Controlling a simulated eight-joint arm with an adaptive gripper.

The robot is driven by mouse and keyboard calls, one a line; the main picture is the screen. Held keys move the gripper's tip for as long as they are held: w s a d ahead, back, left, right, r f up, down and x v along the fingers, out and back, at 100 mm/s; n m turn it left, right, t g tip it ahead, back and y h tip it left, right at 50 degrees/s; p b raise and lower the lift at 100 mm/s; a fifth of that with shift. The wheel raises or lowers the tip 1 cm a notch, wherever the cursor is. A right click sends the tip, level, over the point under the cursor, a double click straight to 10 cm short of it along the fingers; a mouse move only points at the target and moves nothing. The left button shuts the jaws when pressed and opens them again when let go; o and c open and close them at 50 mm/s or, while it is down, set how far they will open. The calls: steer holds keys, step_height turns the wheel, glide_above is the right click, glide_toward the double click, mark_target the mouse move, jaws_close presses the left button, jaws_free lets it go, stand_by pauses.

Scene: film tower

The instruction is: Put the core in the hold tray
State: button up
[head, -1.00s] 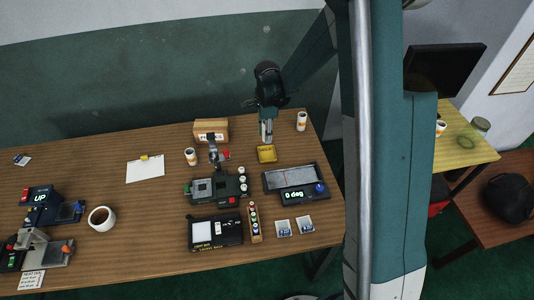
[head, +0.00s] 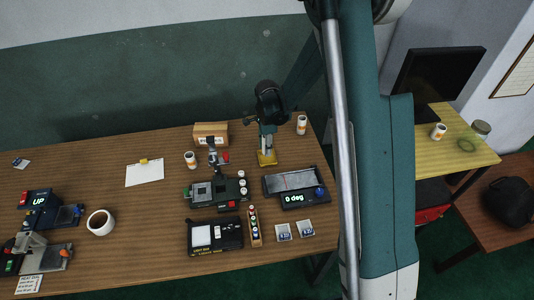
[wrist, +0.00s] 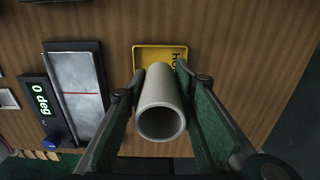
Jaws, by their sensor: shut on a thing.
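The core, a pale grey hollow tube (wrist: 160,92), is clamped between the two fingers of my gripper (head: 267,148) in the wrist view, with its open end toward the camera. The yellow hold tray (wrist: 143,56) lies on the wooden table just beyond the core's far end, and the core and fingers cover part of it. In the head view the tray (head: 272,161) is directly below my gripper, partly hidden by it. I cannot tell whether the core's lower end touches the tray floor.
A device reading "0 deg" (head: 293,198) stands close to the right front of the tray. A splicer-like device (head: 212,190) is to the left front. A white-and-orange can (head: 301,125) stands behind right, and a cardboard box (head: 210,130) is behind left.

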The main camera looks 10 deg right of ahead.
mark_target(267, 158)
steer(key=shift+f, duration=1.85)
steer(key=shift+f+b, duration=0.15)
steer(key=shift+b, duration=0.15)
steer(key=o, duration=0.5)
steer(key=shift+c, duration=0.2)
steer(key=shift+o, duration=0.8)
steer(key=shift+r, duration=0.2)
step_height(267, 158, up, 12)
steer(key=p, duration=0.1)
